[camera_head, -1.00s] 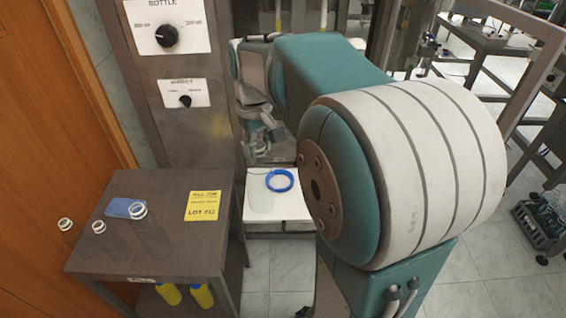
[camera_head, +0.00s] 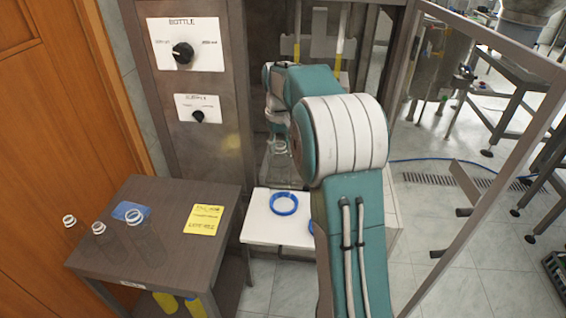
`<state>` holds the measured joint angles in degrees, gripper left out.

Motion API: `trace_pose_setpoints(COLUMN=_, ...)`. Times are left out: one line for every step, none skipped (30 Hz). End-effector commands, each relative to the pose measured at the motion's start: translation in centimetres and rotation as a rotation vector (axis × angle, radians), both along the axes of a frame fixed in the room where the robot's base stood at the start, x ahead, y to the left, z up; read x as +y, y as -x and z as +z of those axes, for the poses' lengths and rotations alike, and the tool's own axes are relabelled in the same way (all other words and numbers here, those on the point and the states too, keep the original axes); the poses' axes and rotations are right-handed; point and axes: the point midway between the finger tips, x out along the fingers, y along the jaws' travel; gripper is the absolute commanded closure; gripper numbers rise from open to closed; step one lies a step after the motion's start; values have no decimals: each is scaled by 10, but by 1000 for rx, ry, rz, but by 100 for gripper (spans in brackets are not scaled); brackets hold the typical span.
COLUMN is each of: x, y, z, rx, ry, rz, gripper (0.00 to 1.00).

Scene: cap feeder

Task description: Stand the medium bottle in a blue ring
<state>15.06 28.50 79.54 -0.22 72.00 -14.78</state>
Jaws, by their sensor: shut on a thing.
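A second blue ring (camera_head: 311,227) is mostly hidden behind my arm.
A dark side table (camera_head: 165,258) at left holds several clear bottles (camera_head: 134,217), a blue item (camera_head: 127,209) and a yellow note (camera_head: 204,219). A dial panel (camera_head: 190,90) stands behind. A metal frame post (camera_head: 452,190) rises at right.

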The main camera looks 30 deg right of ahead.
Motion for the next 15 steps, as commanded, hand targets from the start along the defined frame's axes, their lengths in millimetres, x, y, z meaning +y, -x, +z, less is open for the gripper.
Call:
trace_pose_setpoints(x=-5, y=-5, z=-12, rx=5, ry=-2, rz=-1, gripper=100)
trace_pose_setpoints(x=-7, y=-8, z=-18, rx=6, ry=-1, rz=-1, gripper=100)
trace_pose_setpoints(x=-10, y=-12, z=-24, rx=6, ry=0, rz=-1, gripper=100)
trace_pose_setpoints(x=-11, y=-15, z=-28, rx=5, ry=1, rz=0, gripper=100)
trace_pose_setpoints(x=-12, y=-18, z=-32, rx=4, ry=3, rz=0, gripper=100)
trace_pose_setpoints(x=-14, y=-20, z=-36, rx=3, ry=3, rz=0, gripper=100)
trace_pose_setpoints(x=-15, y=-22, z=-39, rx=4, ry=4, rz=0, gripper=100)
trace_pose_setpoints(x=-15, y=-23, z=-41, rx=3, ry=5, rz=1, gripper=100)
trace_pose_setpoints(x=-15, y=-25, z=-42, rx=2, ry=6, rz=1, gripper=100)
trace_pose_setpoints(x=-15, y=-26, z=-43, rx=2, ry=7, rz=1, gripper=100)
trace_pose_setpoints(x=-16, y=-26, z=-44, rx=2, ry=7, rz=1, gripper=100)
trace_pose_setpoints(x=-17, y=-28, z=-47, rx=2, ry=7, rz=1, gripper=100)
trace_pose_setpoints(x=-19, y=-29, z=-50, rx=3, ry=6, rz=1, gripper=100)
trace_pose_setpoints(x=-21, y=-30, z=-53, rx=4, ry=5, rz=0, gripper=100)
trace_pose_setpoints(x=-24, y=-32, z=-58, rx=4, ry=4, rz=0, gripper=100)
